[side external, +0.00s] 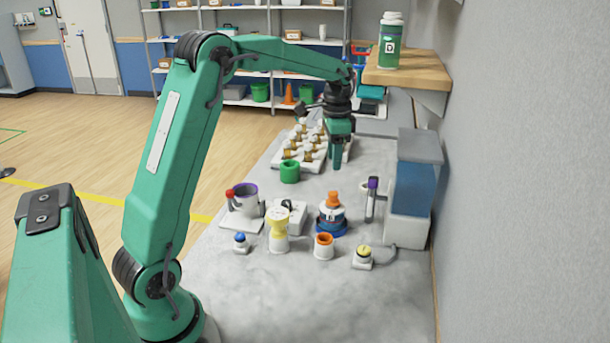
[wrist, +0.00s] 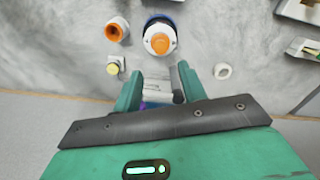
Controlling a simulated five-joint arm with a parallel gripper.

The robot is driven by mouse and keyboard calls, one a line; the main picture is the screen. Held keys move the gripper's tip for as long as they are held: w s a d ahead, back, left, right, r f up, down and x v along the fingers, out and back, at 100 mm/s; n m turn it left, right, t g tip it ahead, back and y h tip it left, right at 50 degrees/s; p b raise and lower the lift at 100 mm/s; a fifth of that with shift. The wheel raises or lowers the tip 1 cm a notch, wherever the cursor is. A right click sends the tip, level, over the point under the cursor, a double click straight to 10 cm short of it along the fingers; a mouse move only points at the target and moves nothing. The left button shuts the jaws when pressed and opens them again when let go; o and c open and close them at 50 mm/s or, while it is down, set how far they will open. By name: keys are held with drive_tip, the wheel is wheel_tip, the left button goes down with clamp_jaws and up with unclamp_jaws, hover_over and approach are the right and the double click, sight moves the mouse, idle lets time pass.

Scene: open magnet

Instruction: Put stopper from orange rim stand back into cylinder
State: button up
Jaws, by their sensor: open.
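A small white stand with an orange rim (side external: 324,246) stands on the bench, and it also shows in the wrist view (wrist: 117,30). Its orange middle looks hollow; I cannot tell whether a stopper is inside. Behind it stands a round vessel with a blue base (side external: 331,218), topped by an orange piece (side external: 333,199); the wrist view shows that orange top from above (wrist: 160,44). I cannot tell which object is the cylinder. My gripper (side external: 337,166) is open, pointing down, above the bench and farther back than these. Its fingers (wrist: 157,92) show apart, with no object visibly gripped.
A blue-and-white tank (side external: 412,185) stands right, beside a purple-topped upright piece (side external: 373,184). A rack (side external: 313,162) lies behind. The front bench is clear.

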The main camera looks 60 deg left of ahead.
drive_tip(key=shift+r, duration=0.55)
drive_tip(key=shift+s+d, duration=0.1)
drive_tip(key=s+d+r+n+t, duration=0.2)
drive_tip(key=s+d+r+t, duration=0.1)
drive_tip(key=s+d+r, duration=0.55)
drive_tip(key=s+d+f+n+t, duration=0.1)
drive_tip(key=s+d+f, duration=0.1)
drive_tip(key=s, duration=0.6)
drive_tip(key=s+d+f+n+t, duration=0.1)
drive_tip(key=s+d+f, duration=0.2)
drive_tip(key=s+d, duration=0.2)
drive_tip(key=shift+s+n+t, duration=0.3)
drive_tip(key=shift+s+n, duration=0.1)
drive_tip(key=shift+s, duration=1.2)
drive_tip(key=shift+f, duration=0.1)
